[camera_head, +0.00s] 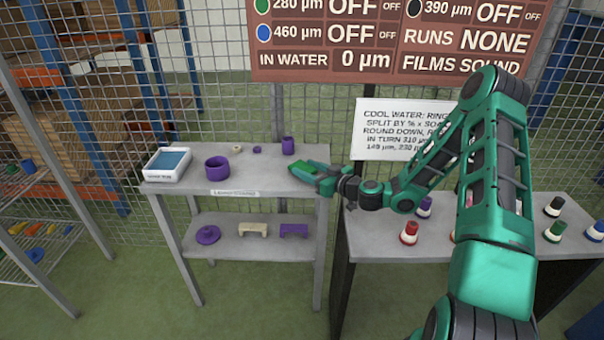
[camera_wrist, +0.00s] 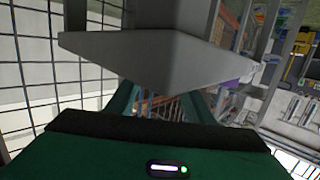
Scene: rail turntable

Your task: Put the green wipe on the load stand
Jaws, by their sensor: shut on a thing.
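My gripper (camera_head: 318,174) is over the right front part of a grey two-shelf stand (camera_head: 255,179). It is shut on a small green piece that looks like the green wipe (camera_head: 303,167); the piece's edges are hard to tell from the green fingers. In the wrist view a grey corner, likely the stand's top, covers the fingertips and hides the wipe. The stand's front label (camera_head: 235,193) is too small to read surely. I cannot tell whether the wipe touches the top.
On the stand's top are a white tray with blue inside (camera_head: 168,166), a purple ring (camera_head: 217,168) and a purple cup (camera_head: 288,146). Its lower shelf (camera_head: 265,243) holds purple and cream parts. A right-hand table (camera_head: 375,245) bears several coloured pieces. A mesh fence stands behind.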

